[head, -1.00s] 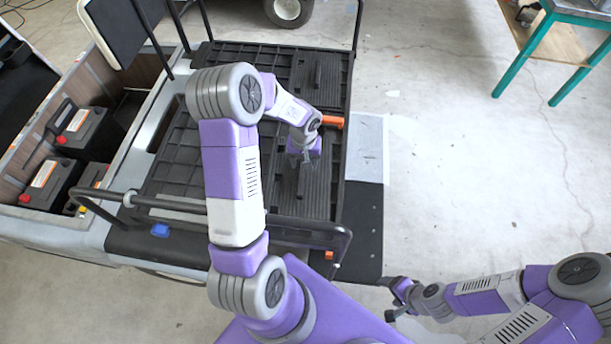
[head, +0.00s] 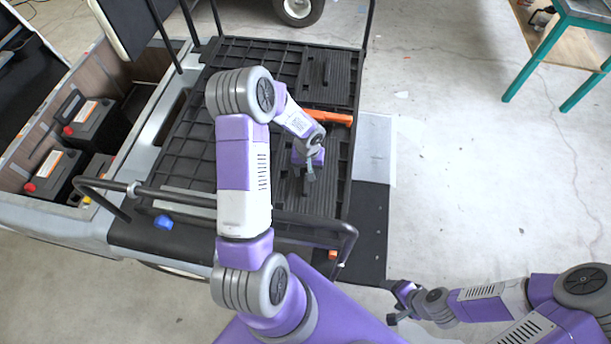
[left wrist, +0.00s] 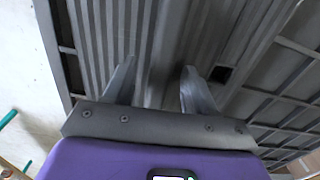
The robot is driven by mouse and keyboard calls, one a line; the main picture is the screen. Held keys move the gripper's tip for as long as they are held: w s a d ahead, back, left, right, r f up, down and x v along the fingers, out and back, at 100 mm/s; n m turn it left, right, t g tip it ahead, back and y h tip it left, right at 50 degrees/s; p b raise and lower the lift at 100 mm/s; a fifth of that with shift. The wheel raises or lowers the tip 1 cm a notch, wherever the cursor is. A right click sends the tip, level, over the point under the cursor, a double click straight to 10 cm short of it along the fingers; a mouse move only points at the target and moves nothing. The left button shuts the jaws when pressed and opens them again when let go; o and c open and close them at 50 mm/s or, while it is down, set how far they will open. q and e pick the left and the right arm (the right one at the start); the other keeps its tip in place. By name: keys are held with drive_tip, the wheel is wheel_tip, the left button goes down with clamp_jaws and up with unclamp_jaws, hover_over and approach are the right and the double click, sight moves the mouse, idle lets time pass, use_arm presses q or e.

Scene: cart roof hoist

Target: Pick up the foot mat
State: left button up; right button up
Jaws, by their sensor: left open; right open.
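Two dark ribbed mats lie on the black cart floor; I take the near one (head: 326,200) as the foot mat. The far ribbed mat (head: 344,84) has a raised grip bar in its middle. My left gripper (head: 308,174) is over the near mat, partly hiding it. In the left wrist view the open fingers (left wrist: 158,88) point down at the ribbed surface (left wrist: 105,30), with a raised strip between them. I cannot tell whether they touch it. My right gripper (head: 394,304) is open and empty, off to the right of the cart, above the floor.
A black railing (head: 300,222) crosses the cart's near end, under my left arm. An orange bar (head: 330,117) lies between the mats. Batteries (head: 92,125) sit in the open bay at left. A teal-legged table (head: 540,55) stands at back right. The right floor is clear.

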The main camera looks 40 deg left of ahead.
use_arm(q)
drive_tip(key=shift+f+b, duration=0.2)
drive_tip(key=shift+b, duration=0.1)
idle(0.4)
clamp_jaws()
